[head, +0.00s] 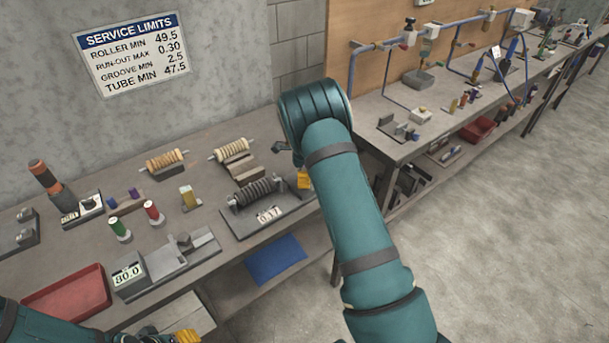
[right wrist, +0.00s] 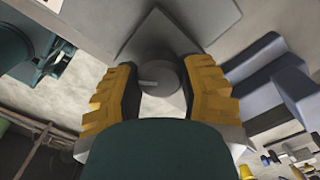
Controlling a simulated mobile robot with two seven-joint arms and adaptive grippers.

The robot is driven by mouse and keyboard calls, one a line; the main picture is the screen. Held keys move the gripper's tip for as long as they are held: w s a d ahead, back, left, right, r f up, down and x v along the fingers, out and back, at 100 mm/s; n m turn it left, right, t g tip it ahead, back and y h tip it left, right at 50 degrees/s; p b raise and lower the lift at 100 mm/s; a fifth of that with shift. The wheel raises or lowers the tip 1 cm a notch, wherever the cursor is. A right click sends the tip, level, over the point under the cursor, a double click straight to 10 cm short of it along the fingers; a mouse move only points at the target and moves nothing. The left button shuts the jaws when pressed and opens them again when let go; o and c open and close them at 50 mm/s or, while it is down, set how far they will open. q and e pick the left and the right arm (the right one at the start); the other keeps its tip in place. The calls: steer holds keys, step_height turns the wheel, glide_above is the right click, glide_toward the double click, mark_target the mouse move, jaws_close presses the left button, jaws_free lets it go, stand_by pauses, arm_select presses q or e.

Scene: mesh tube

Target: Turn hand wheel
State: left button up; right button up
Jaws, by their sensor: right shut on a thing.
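In the right wrist view, a grey round hand wheel (right wrist: 165,78) with a small light peg sits between the yellow fingers of my right gripper (right wrist: 158,92). The fingers are shut on its two sides. In the head view, only a yellow part of my right gripper (head: 304,180) shows, at the right end of a fixture (head: 243,228) with a dark ribbed roller (head: 256,191) and a 0.17 readout. The wheel is hidden there by my right gripper and arm. My left gripper (head: 187,337) shows only as a yellow bit at the bottom edge.
Two tan ribbed rollers (head: 166,160) (head: 231,149) stand behind the fixture. A gauge with an 80.0 readout (head: 128,275), thread-like spools (head: 119,229) and a red tray (head: 68,296) are to the left. Another bench (head: 395,152) stands at right.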

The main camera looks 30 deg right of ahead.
steer(key=shift+s+f+m, duration=0.1)
steer(key=shift+m, duration=0.5)
steer(key=o, duration=1.2)
step_height(320, 180, up, 12)
stand_by(0.8)
